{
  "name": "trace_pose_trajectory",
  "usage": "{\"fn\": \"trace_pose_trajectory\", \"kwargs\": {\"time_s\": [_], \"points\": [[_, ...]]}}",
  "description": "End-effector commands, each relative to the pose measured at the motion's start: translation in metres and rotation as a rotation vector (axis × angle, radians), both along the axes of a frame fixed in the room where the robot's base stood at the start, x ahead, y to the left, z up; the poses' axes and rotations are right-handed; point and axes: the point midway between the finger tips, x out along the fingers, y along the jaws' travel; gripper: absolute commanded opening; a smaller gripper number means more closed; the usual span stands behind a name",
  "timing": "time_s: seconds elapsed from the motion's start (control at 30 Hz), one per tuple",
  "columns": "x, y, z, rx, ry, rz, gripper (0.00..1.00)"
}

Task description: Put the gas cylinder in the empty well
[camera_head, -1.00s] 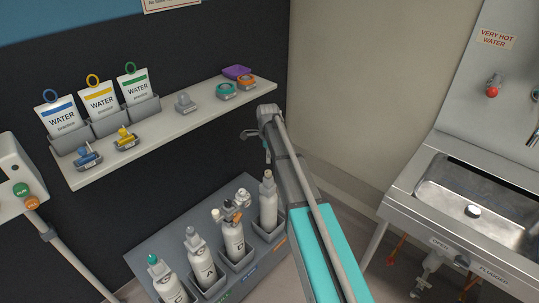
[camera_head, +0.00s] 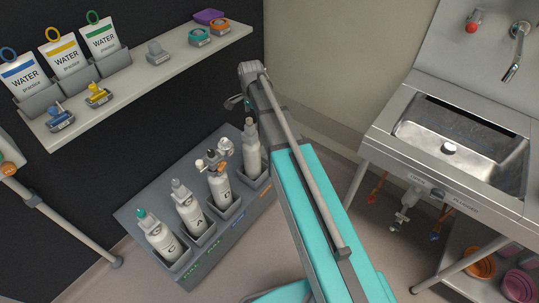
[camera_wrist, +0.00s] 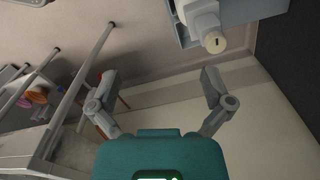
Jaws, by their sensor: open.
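Several white gas cylinders stand in the grey rack (camera_head: 135,207) on the floor: one with a green top (camera_head: 163,241), one with a grey top (camera_head: 187,209), one with a white, black and orange fitting (camera_head: 219,184), and a bare-topped one (camera_head: 251,152) at the right end. I cannot make out an empty well; each pocket I see holds a cylinder. My gripper (camera_head: 241,103) is small and partly hidden by my arm, above the rack's right end. In the wrist view my gripper (camera_wrist: 160,88) is open and empty; a cylinder's beige top (camera_wrist: 215,42) is beyond its right finger, apart from it.
A wall shelf (camera_head: 150,75) with water pouches and clamps is above the rack. A steel sink (camera_head: 385,125) stands at right, with bowls (camera_head: 480,262) below; its frame also shows in the wrist view (camera_wrist: 75,95). A sloping pole (camera_head: 70,225) stands at left.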

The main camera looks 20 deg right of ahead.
Motion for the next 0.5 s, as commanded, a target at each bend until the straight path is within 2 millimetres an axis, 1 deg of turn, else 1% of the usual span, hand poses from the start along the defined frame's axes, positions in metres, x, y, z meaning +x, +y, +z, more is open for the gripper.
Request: {"fn": "trace_pose_trajectory", "kwargs": {"time_s": [0.03, 0.5], "points": [[-0.022, 0.000, 0.000, 0.000, 0.000, 0.071, 1.00], [-0.147, -0.003, 0.000, 0.001, 0.000, 0.818, 1.00]]}}
